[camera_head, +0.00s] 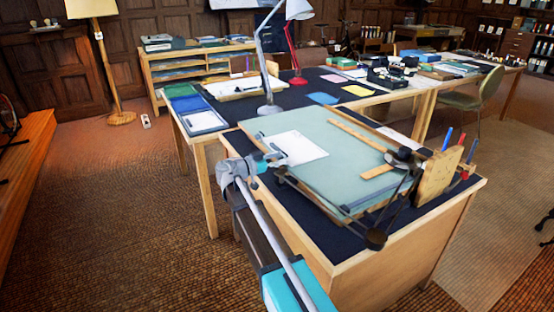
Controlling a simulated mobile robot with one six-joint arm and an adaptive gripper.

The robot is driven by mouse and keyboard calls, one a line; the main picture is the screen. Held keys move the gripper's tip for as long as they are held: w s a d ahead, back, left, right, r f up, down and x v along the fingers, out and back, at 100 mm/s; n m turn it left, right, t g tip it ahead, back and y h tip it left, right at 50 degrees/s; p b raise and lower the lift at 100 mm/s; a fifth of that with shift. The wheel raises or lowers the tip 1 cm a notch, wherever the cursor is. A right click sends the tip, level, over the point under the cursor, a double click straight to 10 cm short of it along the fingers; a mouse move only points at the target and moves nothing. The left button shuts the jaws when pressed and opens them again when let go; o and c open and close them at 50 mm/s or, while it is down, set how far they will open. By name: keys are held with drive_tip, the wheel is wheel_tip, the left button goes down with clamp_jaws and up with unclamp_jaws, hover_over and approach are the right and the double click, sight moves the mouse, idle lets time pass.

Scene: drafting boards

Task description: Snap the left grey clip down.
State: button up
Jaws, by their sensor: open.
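A pale green drafting board (345,150) lies on the dark-topped desk nearest me. A white sheet of paper (300,148) is on the board's left part. My gripper (278,158) is at the board's left edge, beside the sheet's left side. Its fingers are small in this view; they are open, with nothing seen between them. I cannot make out the left grey clip clearly; the gripper and wrist cover part of the board's left edge, where it may be hidden.
A jointed drafting arm (376,237) with wooden rulers (376,171) lies over the board's right and front. A wooden pen holder (438,176) stands at the desk's right. A grey desk lamp (269,110) rises behind the board. Carpet (110,215) is clear on the left.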

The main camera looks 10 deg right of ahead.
clamp_jaws()
